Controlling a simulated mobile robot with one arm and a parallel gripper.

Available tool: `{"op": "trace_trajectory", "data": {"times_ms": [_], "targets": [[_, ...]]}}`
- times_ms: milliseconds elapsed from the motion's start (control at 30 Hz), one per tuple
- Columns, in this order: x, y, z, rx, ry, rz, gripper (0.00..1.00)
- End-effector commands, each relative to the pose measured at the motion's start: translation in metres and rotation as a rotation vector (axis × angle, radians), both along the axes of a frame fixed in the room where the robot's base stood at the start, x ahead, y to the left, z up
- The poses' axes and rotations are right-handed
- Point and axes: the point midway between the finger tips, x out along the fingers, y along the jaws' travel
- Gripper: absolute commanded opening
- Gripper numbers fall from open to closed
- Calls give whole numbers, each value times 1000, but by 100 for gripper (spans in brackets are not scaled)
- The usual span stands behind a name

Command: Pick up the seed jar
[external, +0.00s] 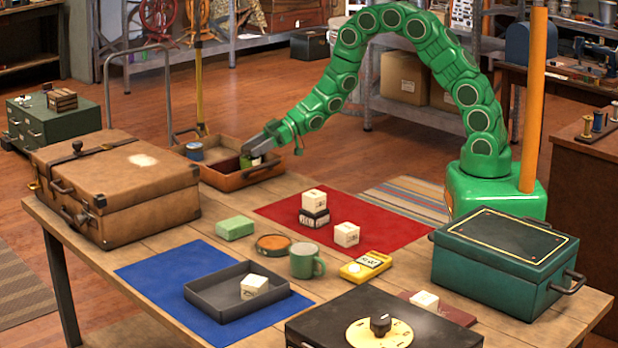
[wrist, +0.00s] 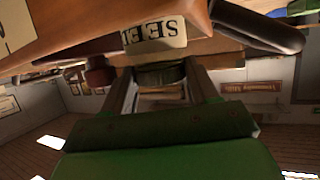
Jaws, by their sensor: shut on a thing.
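The seed jar (wrist: 155,35) has a cream label with the letters "SEE" and a dark lid; it shows at the top of the wrist view, which looks upside down. My gripper (wrist: 163,77) is shut on the jar at its lid, one finger on each side. In the external view my gripper (external: 254,150) reaches down into the open brown wooden box (external: 262,178) at the back of the table. The jar is mostly hidden there by my fingers and the box wall.
The box also holds a blue-topped tin (external: 195,151). A brown suitcase (external: 125,190) stands left of the box. A green block (external: 235,228), a green mug (external: 306,261) and a red mat (external: 385,225) lie nearer the front. A dark green case (external: 505,260) stands at right.

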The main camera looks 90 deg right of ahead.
Motion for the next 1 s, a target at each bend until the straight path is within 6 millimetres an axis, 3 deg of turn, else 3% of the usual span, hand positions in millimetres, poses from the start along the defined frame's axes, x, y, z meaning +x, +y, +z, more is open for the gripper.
{"op": "trace_trajectory", "data": {"times_ms": [267,767,1000], "targets": [[-2,0,33,-2,-5,1,19],[-48,6,86,-3,-4,0,19],[-81,11,102,-1,-3,-1,19]]}}
